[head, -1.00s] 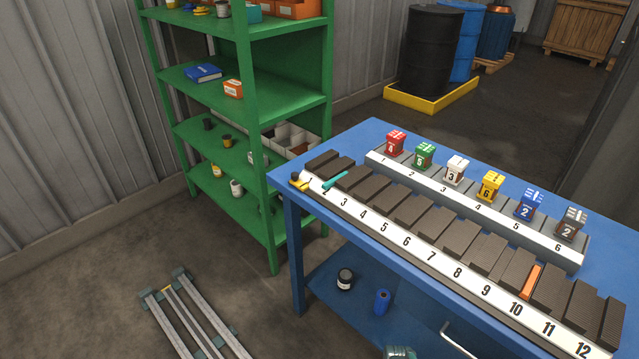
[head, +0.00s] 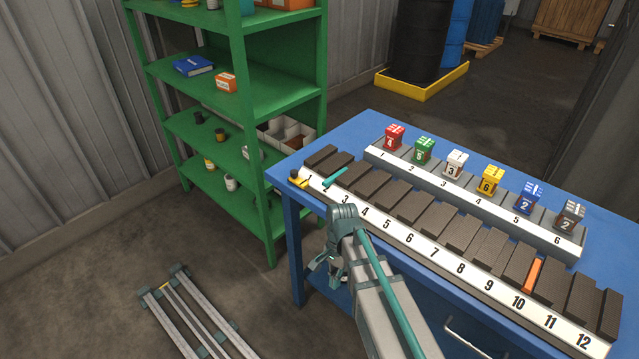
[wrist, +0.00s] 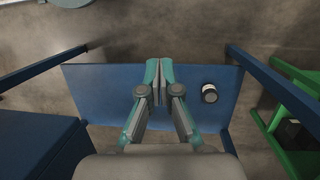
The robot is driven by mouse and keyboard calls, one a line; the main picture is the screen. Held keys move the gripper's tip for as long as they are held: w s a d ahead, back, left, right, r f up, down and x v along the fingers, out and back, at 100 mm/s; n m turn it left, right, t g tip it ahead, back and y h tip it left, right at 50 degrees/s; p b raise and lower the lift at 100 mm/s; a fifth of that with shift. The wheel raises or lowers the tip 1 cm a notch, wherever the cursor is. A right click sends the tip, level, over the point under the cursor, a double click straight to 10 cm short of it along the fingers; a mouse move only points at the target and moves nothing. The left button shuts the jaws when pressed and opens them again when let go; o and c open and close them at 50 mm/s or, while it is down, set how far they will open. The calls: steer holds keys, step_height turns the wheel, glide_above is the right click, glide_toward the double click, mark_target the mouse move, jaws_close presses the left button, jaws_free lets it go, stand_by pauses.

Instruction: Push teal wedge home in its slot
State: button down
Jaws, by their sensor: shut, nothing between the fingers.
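The teal wedge (head: 334,177) lies in a narrow slot between dark ribbed blocks near the left end of the numbered rack (head: 448,262), by number 2. Its near end sticks out over the white number strip. The wedge is not in the wrist view.
An orange wedge (head: 533,275) sits near number 10. A yellow and black piece (head: 297,178) is at the rack's left end. Behind stands a second rack (head: 470,202) with several coloured numbered blocks. A green shelf unit (head: 265,150) stands left; a jar (wrist: 209,93) is on the lower shelf.

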steer(key=w+a+r+t, duration=0.1)
steer(key=w+a+r, duration=0.2)
steer(key=w+r, duration=0.35)
steer(key=w+a+r+t, duration=0.15)
steer(key=w+r, duration=0.25)
steer(key=r, duration=0.5)
glide_toward(325, 182)
steer(key=s+a, duration=0.4)
steer(key=s, duration=0.1)
steer(key=f+p, duration=0.1)
steer(key=f, duration=0.2)
steer(key=w+d+f+p, duration=0.1)
steer(key=f+p, duration=0.1)
steer(key=f, duration=0.1)
steer(key=w+f+p, duration=0.1)
steer(key=f, duration=0.2)
steer(key=shift+w+d+f, duration=0.2)
steer(key=shift+d, duration=0.2)
steer(key=shift+w+d+p, duration=0.3)
steer(key=shift+w+d, duration=0.05)
steer(key=shift+w+d+f, duration=0.1)
steer(key=shift+w+d, duration=0.6)
steer(key=shift+w, duration=0.3)
steer(key=shift+s, duration=0.15)
